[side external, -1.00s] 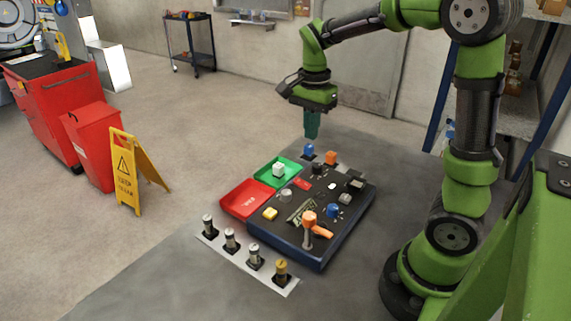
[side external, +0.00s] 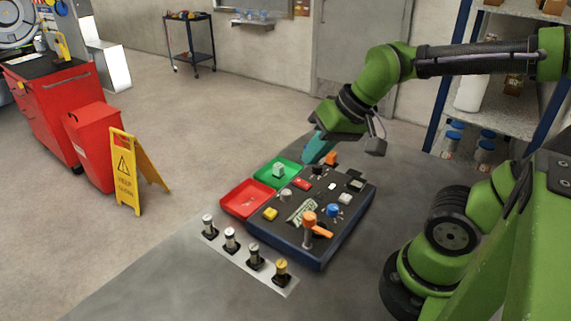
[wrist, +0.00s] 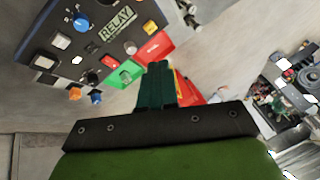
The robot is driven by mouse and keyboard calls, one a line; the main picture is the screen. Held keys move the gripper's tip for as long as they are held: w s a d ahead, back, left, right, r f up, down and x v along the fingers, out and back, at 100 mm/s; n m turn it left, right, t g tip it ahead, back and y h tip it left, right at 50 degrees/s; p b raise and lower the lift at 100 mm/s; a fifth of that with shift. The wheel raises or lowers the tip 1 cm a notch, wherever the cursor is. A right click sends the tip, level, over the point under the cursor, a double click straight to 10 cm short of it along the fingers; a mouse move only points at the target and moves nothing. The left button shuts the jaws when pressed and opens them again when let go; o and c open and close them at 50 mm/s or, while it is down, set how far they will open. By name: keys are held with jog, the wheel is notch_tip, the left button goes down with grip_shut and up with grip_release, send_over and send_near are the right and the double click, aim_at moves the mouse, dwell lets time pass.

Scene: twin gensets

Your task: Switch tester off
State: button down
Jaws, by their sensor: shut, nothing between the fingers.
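The tester appears to be the dark panel box (side external: 290,236) on the grey table, and it also shows in the wrist view (wrist: 50,47). It bears several knobs and buttons: an orange lever (side external: 318,231), a blue knob (side external: 333,210), a yellow button (side external: 270,214) and a red part (side external: 302,183). I cannot tell which control is the tester's switch. My gripper (side external: 313,161), with teal fingers, is shut and empty, tilted above the far end of the panel. In the wrist view my gripper (wrist: 156,67) points toward the trays, apart from the panel.
A green tray (side external: 262,173) with a pale block (side external: 279,170) and a red tray (side external: 236,204) adjoin the panel's left side. Several cylinders stand on a white strip (side external: 262,268) in front. An orange block (side external: 331,158) is near my fingers.

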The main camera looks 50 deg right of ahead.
jog(key=s+a+r+t, duration=0.1)
jog(key=s, duration=0.1)
jog(key=m+g+h, duration=0.2)
jog(key=m+g, duration=0.3)
jog(key=m, duration=0.8)
send_over(299, 181)
jog(key=s, duration=0.2)
notch_tip(299, 181, down, 4)
jog(key=f, duration=0.4)
jog(key=w+f, duration=0.1)
jog(key=f, duration=0.9)
jog(key=shift+w+d, duration=0.1)
jog(key=shift+w, duration=0.2)
